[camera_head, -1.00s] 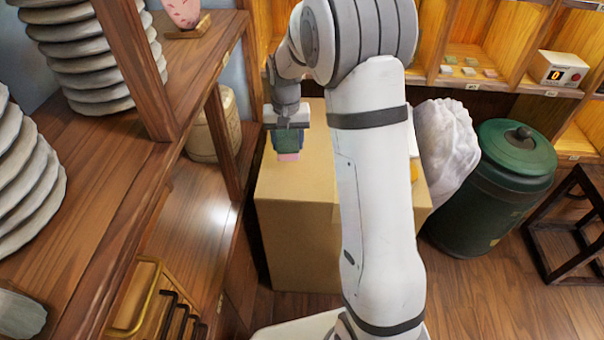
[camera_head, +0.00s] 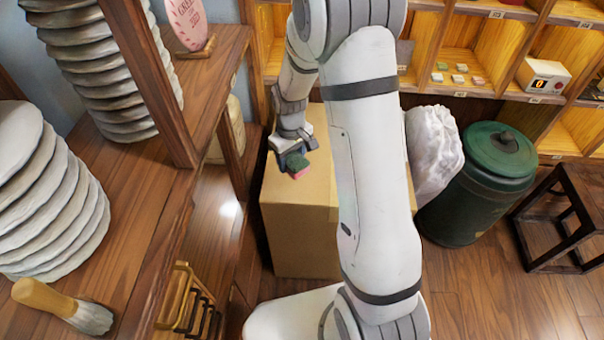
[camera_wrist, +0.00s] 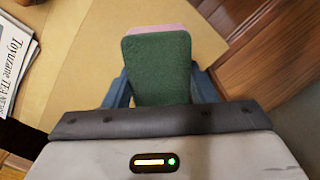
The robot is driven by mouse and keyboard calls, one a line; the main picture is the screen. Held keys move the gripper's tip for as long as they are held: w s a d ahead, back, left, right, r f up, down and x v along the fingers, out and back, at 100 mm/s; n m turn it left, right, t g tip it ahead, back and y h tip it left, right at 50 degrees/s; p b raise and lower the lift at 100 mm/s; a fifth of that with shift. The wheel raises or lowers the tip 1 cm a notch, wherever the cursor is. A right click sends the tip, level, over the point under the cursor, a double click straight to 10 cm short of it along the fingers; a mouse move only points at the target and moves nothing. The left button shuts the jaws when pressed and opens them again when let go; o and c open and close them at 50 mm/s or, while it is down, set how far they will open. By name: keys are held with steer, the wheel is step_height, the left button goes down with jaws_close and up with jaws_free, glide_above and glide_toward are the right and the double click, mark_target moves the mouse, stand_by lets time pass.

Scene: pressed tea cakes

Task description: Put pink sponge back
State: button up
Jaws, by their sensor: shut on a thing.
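The pink sponge (camera_head: 297,168) has a dark green scouring face and a pink body. My gripper (camera_head: 292,160) is shut on it, above the left part of a cardboard box top in the head view. In the wrist view the sponge (camera_wrist: 157,68) shows its green face, with a pink strip along its far edge. The blue fingers of my gripper (camera_wrist: 158,92) press on its two sides. Where the sponge belongs cannot be told from these frames.
The cardboard box (camera_head: 300,235) stands left of my arm. A wooden shelf (camera_head: 150,215) with stacked pale discs is at left, with a brush (camera_head: 65,305). A white sack (camera_head: 432,150) and green canister (camera_head: 490,180) stand right. A newspaper (camera_wrist: 15,60) lies at the wrist view's left.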

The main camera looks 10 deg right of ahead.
mark_target(293, 182)
step_height(293, 182, down, 8)
steer(key=shift+r, duration=0.1)
stand_by(0.4)
steer(key=shift+b, duration=0.3)
steer(key=o, duration=0.9)
steer(key=shift+o, duration=0.2)
